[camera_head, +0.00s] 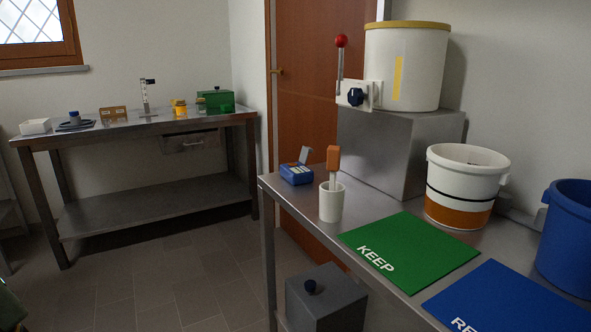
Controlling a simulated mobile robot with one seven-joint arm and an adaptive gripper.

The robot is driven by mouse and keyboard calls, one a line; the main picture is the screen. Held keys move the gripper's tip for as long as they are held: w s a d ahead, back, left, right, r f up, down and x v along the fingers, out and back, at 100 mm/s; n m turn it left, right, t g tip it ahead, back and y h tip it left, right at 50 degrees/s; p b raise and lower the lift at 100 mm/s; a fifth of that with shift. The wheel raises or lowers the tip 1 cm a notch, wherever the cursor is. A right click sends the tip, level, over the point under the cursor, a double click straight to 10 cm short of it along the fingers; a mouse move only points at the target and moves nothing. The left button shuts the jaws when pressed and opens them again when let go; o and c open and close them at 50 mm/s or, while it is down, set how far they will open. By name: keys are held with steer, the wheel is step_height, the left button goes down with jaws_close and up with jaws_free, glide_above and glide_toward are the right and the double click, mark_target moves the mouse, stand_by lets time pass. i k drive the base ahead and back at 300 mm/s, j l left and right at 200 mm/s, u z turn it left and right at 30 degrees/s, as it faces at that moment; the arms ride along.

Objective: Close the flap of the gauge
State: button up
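A small blue device (296,175), which looks like the gauge, sits at the far left corner of the near steel bench (310,203). Its grey flap (306,155) stands raised at the back, tilted up from the body, so it is open. Small light and orange details show on the device's face, too small to read. My gripper is not in view.
A white cup (331,204) holding an orange-handled tool (333,159) stands just right of the device. Behind are a steel block (390,150) and a tank (407,70) with a red-knobbed lever (341,42). A green KEEP mat (410,250) lies nearer.

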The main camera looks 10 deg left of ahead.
mark_target(305, 151)
steer(key=i+j+z, duration=0.1)
steer(key=i+j, duration=0.2)
steer(key=i+j+z, duration=0.1)
steer(key=i+j, duration=0.2)
steer(key=j, duration=0.15)
steer(key=i+j+z, duration=0.1)
steer(key=i+j, duration=0.15)
steer(key=j, duration=0.15)
steer(key=i+j, duration=0.25)
steer(key=j, duration=0.2)
steer(key=i+j+z, duration=0.15)
steer(key=j, duration=0.25)
steer(key=i+j+z, duration=0.1)
steer(key=i+j, duration=0.25)
steer(key=i+j+z, duration=0.1)
steer(key=j, duration=0.5)
steer(key=i+j+z, duration=0.1)
steer(key=i+j, duration=0.2)
steer(key=j, duration=0.2)
